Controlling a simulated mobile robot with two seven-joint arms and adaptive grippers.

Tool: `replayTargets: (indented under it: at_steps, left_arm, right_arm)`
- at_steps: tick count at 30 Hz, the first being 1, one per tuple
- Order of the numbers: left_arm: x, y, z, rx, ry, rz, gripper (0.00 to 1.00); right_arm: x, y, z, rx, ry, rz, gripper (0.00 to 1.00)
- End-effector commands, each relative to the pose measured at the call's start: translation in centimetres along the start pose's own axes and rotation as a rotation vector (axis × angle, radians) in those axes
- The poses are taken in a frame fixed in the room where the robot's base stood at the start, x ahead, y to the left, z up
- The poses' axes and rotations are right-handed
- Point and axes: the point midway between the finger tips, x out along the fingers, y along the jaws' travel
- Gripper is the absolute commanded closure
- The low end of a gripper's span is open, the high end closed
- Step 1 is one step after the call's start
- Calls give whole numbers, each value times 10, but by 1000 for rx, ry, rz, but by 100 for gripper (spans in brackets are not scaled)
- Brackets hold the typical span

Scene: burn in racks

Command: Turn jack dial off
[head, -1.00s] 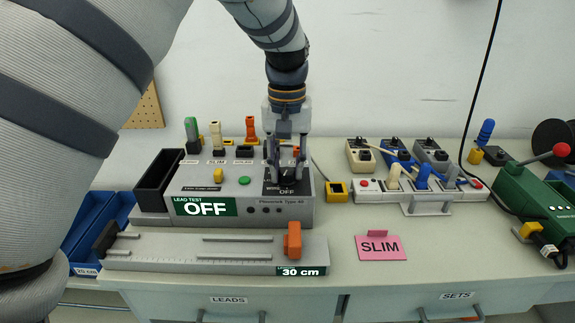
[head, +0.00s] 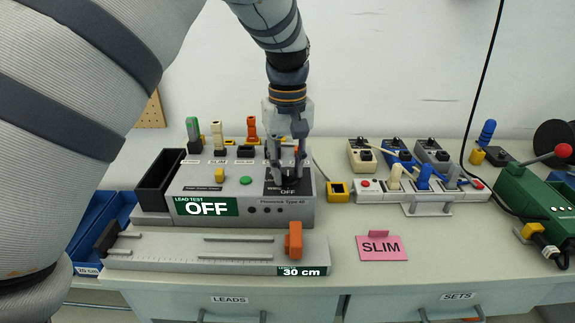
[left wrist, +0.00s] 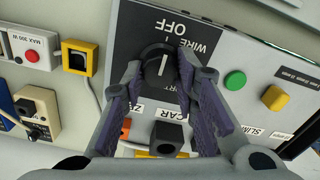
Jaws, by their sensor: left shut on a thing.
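The jack dial (left wrist: 157,66) is a round black knob with a white pointer line on the grey lead tester (head: 295,208). In the left wrist view its pointer lies roughly along the line toward the OFF mark (left wrist: 170,27). My left gripper (head: 287,180) comes down from above onto the dial, and its fingers also show on both sides of the knob in the left wrist view (left wrist: 160,80). It is shut on the dial. The tester's green display (head: 206,207) reads LEAD TEST OFF. My right gripper is not in view.
A green button (head: 246,181) and a yellow button (head: 218,180) sit left of the dial. Upright plugs stand behind the tester. A ruler fixture (head: 215,258) lies in front, a pink SLIM card (head: 381,248) to the right. A power strip (head: 370,196) is further right.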

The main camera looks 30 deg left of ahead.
Motion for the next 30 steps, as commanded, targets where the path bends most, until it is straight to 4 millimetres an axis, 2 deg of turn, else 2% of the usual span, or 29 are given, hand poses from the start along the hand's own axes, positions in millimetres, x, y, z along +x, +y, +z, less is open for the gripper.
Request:
replayTargets:
  at_steps: [4,5,7,8,15,18,20,27,30]
  left_arm:
    - [1,0,0,-2,-2,0,100]
    - [0,0,0,-2,-2,0,71]
    - [0,0,0,-1,-2,0,55]
    - [0,0,0,-1,-2,0,53]
    - [0,0,0,0,-1,0,53]
    - [-7,0,0,0,1,2,53]
    - [-18,1,-1,1,3,4,53]
    - [-83,1,-1,0,4,4,53]
    - [-103,1,-1,0,1,3,53]
  right_arm:
    - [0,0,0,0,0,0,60]
    - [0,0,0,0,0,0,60]
    - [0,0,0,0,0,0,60]
    - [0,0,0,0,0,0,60]
    - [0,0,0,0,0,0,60]
    - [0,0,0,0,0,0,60]
    - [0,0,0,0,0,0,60]
    - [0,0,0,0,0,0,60]
    - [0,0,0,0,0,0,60]
